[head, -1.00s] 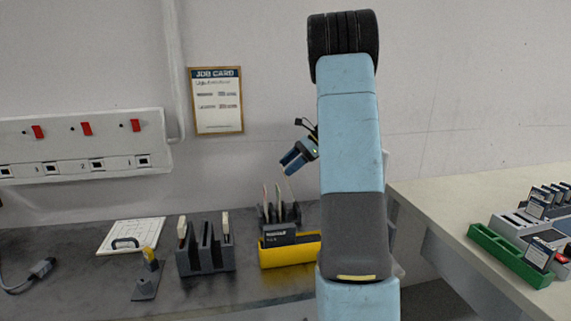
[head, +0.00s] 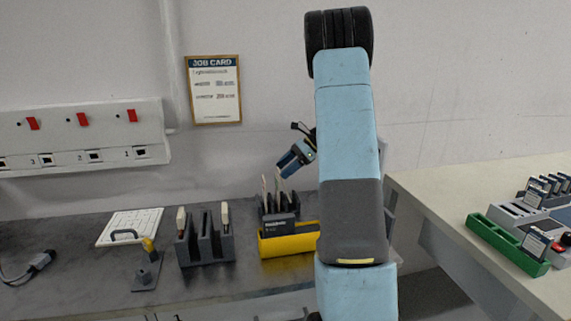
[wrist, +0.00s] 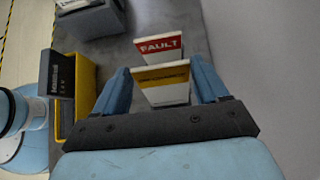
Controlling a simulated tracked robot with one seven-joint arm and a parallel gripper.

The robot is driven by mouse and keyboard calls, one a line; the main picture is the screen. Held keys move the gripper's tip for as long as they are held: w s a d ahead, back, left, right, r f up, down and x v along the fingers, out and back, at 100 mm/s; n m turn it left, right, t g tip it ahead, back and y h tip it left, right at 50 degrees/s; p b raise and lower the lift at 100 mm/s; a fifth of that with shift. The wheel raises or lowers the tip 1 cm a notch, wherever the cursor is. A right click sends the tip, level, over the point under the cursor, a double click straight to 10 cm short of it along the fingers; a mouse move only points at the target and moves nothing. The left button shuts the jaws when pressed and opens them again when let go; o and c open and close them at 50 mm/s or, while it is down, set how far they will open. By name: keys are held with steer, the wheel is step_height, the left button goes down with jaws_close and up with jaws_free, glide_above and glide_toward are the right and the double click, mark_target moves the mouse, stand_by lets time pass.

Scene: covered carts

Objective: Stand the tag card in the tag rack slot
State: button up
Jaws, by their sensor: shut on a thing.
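My gripper (head: 284,171) is at the end of my arm, just above the tag rack in the head view. In the wrist view my gripper (wrist: 162,88) is shut on a pale card with a yellow band (wrist: 163,74), its fingers at the card's two sides. A white card with a red FAULT band (wrist: 159,46) stands just beyond it. The dark tag rack (head: 291,215) is behind the yellow bin, with pale cards (head: 264,186) upright in it. The held card's lower edge is hidden, so I cannot tell whether it is in a slot.
The yellow bin (head: 288,244) holds a dark box (head: 280,225) in front of the rack. A grey holder (head: 208,248) with brush-like items stands left of it. A side bench (head: 450,188) holds a green tray (head: 505,246).

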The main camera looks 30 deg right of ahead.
steer(key=shift+f, duration=0.25)
steer(key=o, duration=1.3)
steer(key=shift+o, duration=0.2)
steer(key=shift+r, duration=0.55)
steer(key=s+a+r, duration=0.3)
steer(key=s+r, duration=0.8)
steer(key=s, duration=0.2)
steer(key=shift+s+a+r, duration=0.25)
steer(key=shift+a+r, duration=0.1)
steer(key=shift+r, duration=0.05)
